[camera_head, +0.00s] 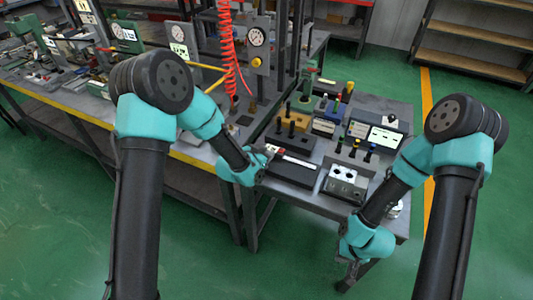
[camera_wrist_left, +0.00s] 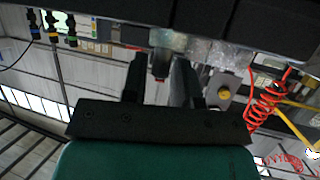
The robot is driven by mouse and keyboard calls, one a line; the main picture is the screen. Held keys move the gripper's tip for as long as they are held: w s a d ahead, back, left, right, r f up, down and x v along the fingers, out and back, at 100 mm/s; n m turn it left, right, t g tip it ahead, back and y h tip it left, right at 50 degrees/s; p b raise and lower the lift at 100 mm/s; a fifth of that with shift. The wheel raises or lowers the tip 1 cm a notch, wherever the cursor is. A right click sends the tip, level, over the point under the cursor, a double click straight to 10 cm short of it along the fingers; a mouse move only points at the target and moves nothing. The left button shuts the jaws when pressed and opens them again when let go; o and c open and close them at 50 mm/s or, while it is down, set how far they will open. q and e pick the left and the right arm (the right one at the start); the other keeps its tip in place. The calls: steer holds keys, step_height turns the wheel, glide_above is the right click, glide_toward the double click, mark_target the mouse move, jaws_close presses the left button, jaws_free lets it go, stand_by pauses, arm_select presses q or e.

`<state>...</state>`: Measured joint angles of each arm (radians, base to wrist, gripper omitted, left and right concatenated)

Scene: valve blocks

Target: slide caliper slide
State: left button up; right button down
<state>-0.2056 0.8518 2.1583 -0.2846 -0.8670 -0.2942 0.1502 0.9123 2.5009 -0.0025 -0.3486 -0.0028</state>
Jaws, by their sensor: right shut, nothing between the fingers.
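The caliper (camera_head: 293,159) lies on a dark base on the small side table, with a pale beam and a reddish part near its left end. My left gripper (camera_head: 266,152) is at that left end. In the left wrist view, the two dark fingers of my left gripper (camera_wrist_left: 160,78) stand apart. A small slide-like part (camera_wrist_left: 160,64) hangs between their tips below the metal beam (camera_wrist_left: 200,48), with gaps visible on both sides. My right gripper (camera_head: 346,222) is by the table's front edge, away from the caliper, small and largely hidden by its wrist.
A grey metal block with round holes (camera_head: 345,183) stands right of the caliper. Coloured knobs (camera_head: 356,148), a screen (camera_head: 385,138) and a yellow-brown block (camera_head: 292,124) stand behind. A red coiled hose (camera_head: 227,50) hangs over the long bench at left.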

mark_target(284, 153)
arm_select(q)
steer(key=shift+w+d, duration=0.1)
jaws_close()
stand_by(0.4)
steer(key=shift+s+d, duration=0.25)
steer(key=shift+d, duration=0.4)
steer(key=shift+s+d, duration=0.25)
steer(key=shift+d, duration=0.45)
steer(key=shift+s+d, duration=0.25)
steer(key=shift+d, duration=0.4)
jaws_free()
